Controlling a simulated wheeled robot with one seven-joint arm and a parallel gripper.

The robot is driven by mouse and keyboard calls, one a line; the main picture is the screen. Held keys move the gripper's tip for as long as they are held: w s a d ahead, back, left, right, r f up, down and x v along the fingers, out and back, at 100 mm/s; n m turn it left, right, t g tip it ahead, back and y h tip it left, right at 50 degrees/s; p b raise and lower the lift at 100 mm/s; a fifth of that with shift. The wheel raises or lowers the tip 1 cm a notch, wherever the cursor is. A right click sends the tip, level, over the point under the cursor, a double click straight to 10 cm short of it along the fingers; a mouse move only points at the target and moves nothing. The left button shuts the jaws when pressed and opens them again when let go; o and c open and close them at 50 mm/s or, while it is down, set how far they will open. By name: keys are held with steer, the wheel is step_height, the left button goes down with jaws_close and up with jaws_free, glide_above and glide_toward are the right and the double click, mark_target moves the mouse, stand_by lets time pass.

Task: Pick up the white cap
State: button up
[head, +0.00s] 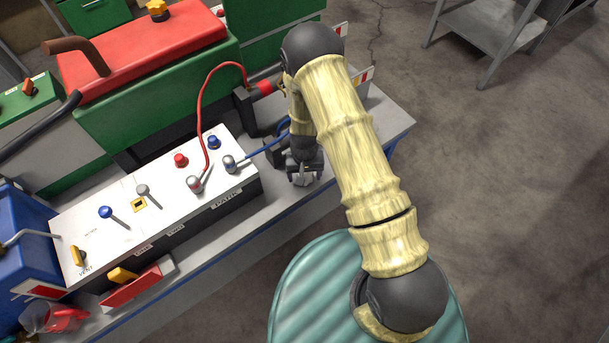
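My gripper (304,177) points down at the front edge of the grey bench, just right of the white control panel. A small whitish thing, which may be the white cap (302,180), shows between or just below its fingers. The fingers and my wrist hide most of it. I cannot tell whether the fingers touch it or are closed on it. No other white cap is clear in view.
The control panel (150,203) with knobs and red and blue cables stands left of my gripper. A red-topped green machine (150,50) is behind it. Bare bench top (385,125) lies to the right. A clear container with red contents (55,318) is at lower left.

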steer(key=shift+f, duration=0.6)
steer(key=c, duration=1.1)
